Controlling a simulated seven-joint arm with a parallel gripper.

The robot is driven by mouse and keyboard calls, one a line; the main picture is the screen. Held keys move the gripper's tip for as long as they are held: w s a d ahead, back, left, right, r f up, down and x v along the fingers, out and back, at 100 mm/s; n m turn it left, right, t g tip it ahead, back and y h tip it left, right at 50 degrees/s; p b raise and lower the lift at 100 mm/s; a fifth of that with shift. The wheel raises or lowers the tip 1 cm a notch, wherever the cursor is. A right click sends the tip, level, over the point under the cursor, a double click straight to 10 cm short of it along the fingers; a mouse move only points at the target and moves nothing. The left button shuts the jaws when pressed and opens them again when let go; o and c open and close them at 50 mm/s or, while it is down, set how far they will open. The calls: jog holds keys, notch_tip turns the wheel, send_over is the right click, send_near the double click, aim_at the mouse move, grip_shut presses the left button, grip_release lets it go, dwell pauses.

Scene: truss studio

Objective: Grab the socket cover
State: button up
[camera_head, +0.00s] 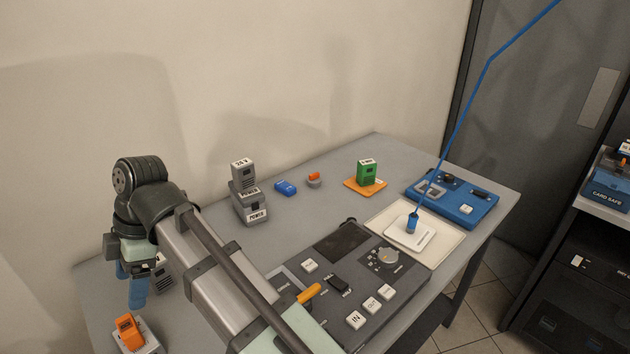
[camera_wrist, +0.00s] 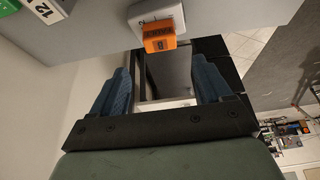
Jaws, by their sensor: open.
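An orange block (camera_head: 129,332) sits on a pale grey base (camera_head: 147,347) at the table's near left edge. It looks like the socket cover, though I cannot tell for sure. In the wrist view the orange block (camera_wrist: 160,39) and its light base (camera_wrist: 163,16) show at the top, beyond my fingertips. My gripper (camera_head: 131,284) hangs at the left of the table with blue fingers pointing down. In the wrist view my gripper (camera_wrist: 163,82) is open, with nothing between its fingers. The orange block is apart from the fingers.
A grey box (camera_head: 162,272) stands partly hidden behind my gripper. A stacked grey power unit (camera_head: 249,207), a blue block (camera_head: 285,187) and a green block (camera_head: 367,172) stand farther back. A dark control panel (camera_head: 345,270) and a white plate with a blue cable (camera_head: 409,234) lie to the right.

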jog(key=m+t+h, duration=0.2)
jog(key=m+t, duration=0.3)
jog(key=m, duration=1.4)
send_near(315, 174)
jog(key=f, duration=0.2)
jog(key=w+f, duration=0.1)
jog(key=f, duration=0.2)
jog(key=shift+w+a+f, duration=0.15)
jog(key=shift+w+f, duration=0.2)
jog(key=shift+a+f, duration=0.25)
jog(key=shift+f, duration=1.1)
jog(key=shift+a+f, duration=0.25)
jog(key=shift+f, duration=1.1)
jog(key=c, duration=0.9)
